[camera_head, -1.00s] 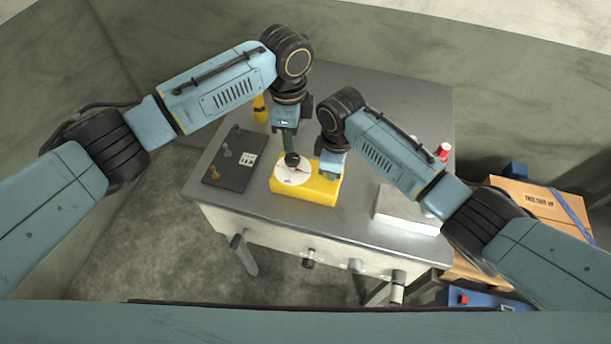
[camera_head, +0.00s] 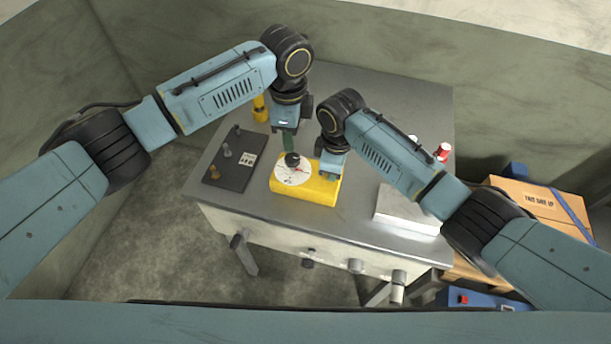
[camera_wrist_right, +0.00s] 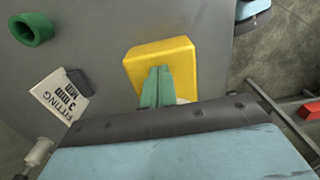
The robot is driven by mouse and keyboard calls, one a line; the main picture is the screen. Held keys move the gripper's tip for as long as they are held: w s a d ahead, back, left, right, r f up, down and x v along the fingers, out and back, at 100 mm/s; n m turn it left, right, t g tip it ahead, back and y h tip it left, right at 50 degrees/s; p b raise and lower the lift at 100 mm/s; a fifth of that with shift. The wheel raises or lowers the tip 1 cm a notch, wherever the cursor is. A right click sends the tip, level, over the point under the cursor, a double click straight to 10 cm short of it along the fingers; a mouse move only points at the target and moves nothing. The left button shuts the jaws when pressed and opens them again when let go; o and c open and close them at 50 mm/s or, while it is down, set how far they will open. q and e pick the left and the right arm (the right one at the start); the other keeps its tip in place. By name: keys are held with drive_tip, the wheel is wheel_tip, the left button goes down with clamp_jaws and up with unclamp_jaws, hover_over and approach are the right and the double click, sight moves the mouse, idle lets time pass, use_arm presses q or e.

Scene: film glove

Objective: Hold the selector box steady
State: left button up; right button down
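The yellow selector box (camera_head: 318,190) sits on the grey table, with a white round dial (camera_head: 287,176) and a black knob (camera_head: 292,160) on top. It also shows in the right wrist view (camera_wrist_right: 183,55). My left gripper (camera_head: 289,150) points down with its green fingers at the knob; whether they touch or grip it I cannot tell. My right gripper (camera_head: 328,176) is at the right part of the box. In the right wrist view its two green fingers (camera_wrist_right: 157,85) are together over the box's yellow top, with nothing visible between them. Contact with the box is unclear.
A dark panel (camera_head: 228,172) with small levers lies left of the box. A white case (camera_head: 405,208) lies to the right, and a red-capped item (camera_head: 443,152) stands behind it. A cardboard box (camera_head: 520,205) is beside the table. The right wrist view shows a green ring (camera_wrist_right: 32,30) and a printed card (camera_wrist_right: 58,98).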

sight(292, 157)
use_arm(q)
drive_tip(key=shift+s, duration=0.1)
idle(1.6)
drive_tip(key=o, duration=0.4)
drive_tip(key=shift+r, duration=0.1)
drive_tip(key=shift+c, duration=0.2)
drive_tip(key=shift+o, duration=0.2)
drive_tip(key=shift+r+m, duration=0.15)
drive_tip(key=shift+m, duration=0.25)
wheel_tip(292, 157, up, 4)
drive_tip(key=m, duration=0.8)
drive_tip(key=shift+m, duration=0.3)
wheel_tip(292, 157, down, 12)
drive_tip(key=shift+r, duration=0.15)
drive_tip(key=c, duration=1)
